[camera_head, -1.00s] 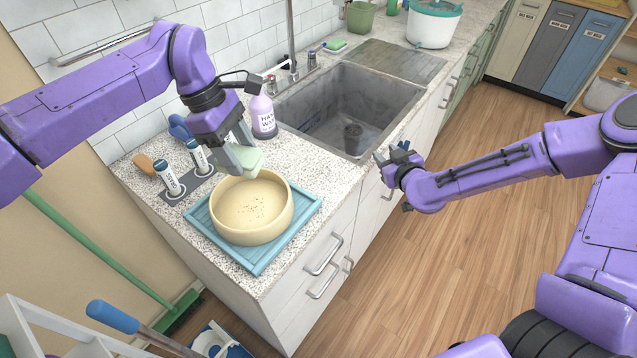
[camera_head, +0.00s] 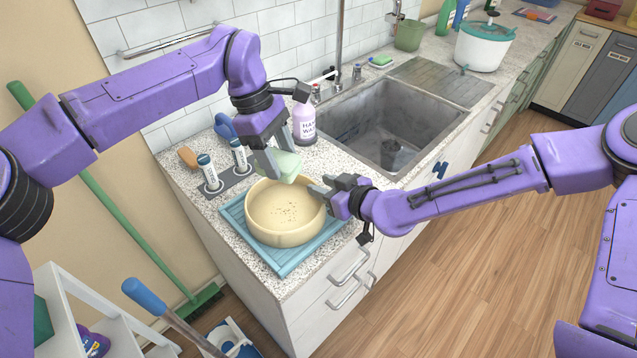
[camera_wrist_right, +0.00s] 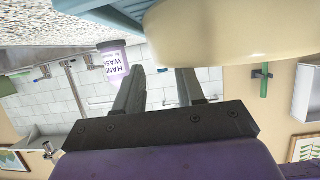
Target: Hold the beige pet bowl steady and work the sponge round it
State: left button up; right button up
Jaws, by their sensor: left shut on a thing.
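The beige pet bowl (camera_head: 284,228) stands upright on a blue draining mat (camera_head: 270,260), with dark specks on its inner floor. It also shows at the top of the right wrist view (camera_wrist_right: 215,30). My left gripper (camera_head: 274,168) is shut on the pale green sponge (camera_head: 289,164), at the bowl's back rim; I cannot tell whether the sponge touches the bowl. My right gripper (camera_head: 322,188) is beside the bowl's right rim. In the right wrist view its fingers (camera_wrist_right: 160,88) are apart with nothing gripped between them, close to the bowl's side.
A lilac hand wash bottle (camera_head: 305,125) stands behind the bowl. Two labelled bottles (camera_head: 209,172) and a wooden-topped brush (camera_head: 188,157) are at the left. The counter's front edge is near the mat.

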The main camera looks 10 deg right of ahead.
aim_at(313, 183)
pick_arm(q)
jog(key=shift+s+d+r, duration=0.1)
jog(key=shift+s, duration=0.05)
pick_arm(e)
jog(key=shift+x, duration=1.5)
grip_shut()
jog(key=shift+s+f, duration=0.1)
pick_arm(q)
jog(key=shift+x, duration=1.15)
pick_arm(e)
jog(key=shift+f, duration=0.1)
